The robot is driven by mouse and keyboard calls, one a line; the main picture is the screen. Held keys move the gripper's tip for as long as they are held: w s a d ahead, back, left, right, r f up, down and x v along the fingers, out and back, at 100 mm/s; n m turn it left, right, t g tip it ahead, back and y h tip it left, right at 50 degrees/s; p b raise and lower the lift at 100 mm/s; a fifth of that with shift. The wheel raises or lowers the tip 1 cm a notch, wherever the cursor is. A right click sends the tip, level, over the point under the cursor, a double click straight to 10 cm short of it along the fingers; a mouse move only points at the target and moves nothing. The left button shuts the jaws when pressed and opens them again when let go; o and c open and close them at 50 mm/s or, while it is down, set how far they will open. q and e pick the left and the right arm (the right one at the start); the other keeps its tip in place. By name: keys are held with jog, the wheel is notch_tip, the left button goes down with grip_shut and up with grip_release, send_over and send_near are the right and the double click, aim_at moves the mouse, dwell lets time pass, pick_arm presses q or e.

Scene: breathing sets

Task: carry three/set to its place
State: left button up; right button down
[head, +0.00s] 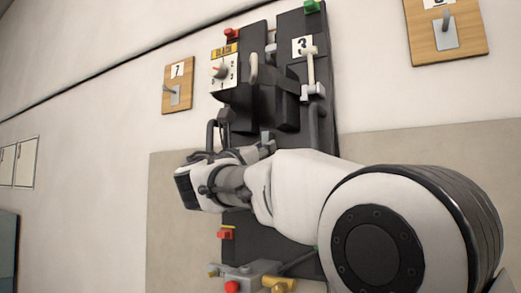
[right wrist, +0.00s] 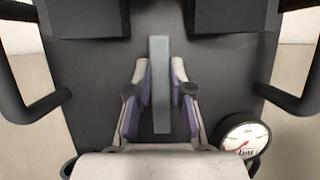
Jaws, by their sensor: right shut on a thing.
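Set three is a dark backplate (head: 293,25) with a white label 3 (head: 302,47). It stands tall and slightly tilted in the head view, in front of the pale wall; I cannot tell whether it touches the wall. My right gripper (head: 265,146) is at its middle, and my arm covers part of its lower half. In the right wrist view my right gripper (right wrist: 160,82) is shut on a grey upright bar (right wrist: 160,60) of the set. A round gauge (right wrist: 243,136) shows beside it. My left gripper is not in view.
A wooden board with hook and label 7 (head: 178,84) is on the wall to the left. Another hook board (head: 445,28) is at the upper right. The wall at left is mostly clear.

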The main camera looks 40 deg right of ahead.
jog(key=shift+f+b, duration=0.75)
jog(key=shift+b, duration=0.15)
jog(key=shift+f, duration=0.15)
jog(key=shift+s, duration=0.1)
jog(key=c, duration=1)
grip_release()
jog(key=shift+o, duration=0.2)
jog(key=shift+s+a, duration=0.1)
jog(key=shift+s, duration=0.05)
